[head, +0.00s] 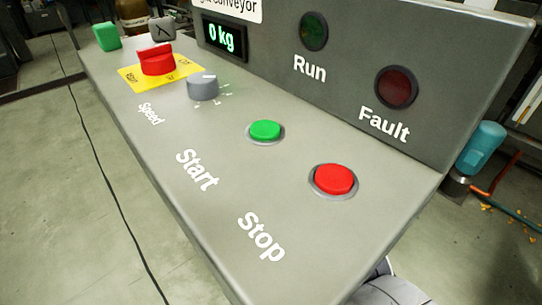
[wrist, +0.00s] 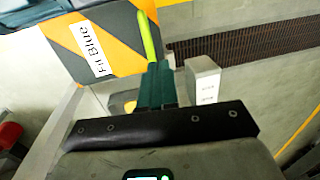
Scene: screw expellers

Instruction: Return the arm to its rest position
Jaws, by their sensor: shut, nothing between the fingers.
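My gripper does not show in the head view. A pale rounded part at the bottom edge there may be mine.
The head view shows a grey control console (head: 225,220) with a green Start button (head: 265,130), red Stop button (head: 334,180), grey speed knob (head: 203,88) and red switch (head: 157,63). Its display (head: 222,38) reads 0 kg. A grey post (wrist: 203,80) stands right of the fingers.

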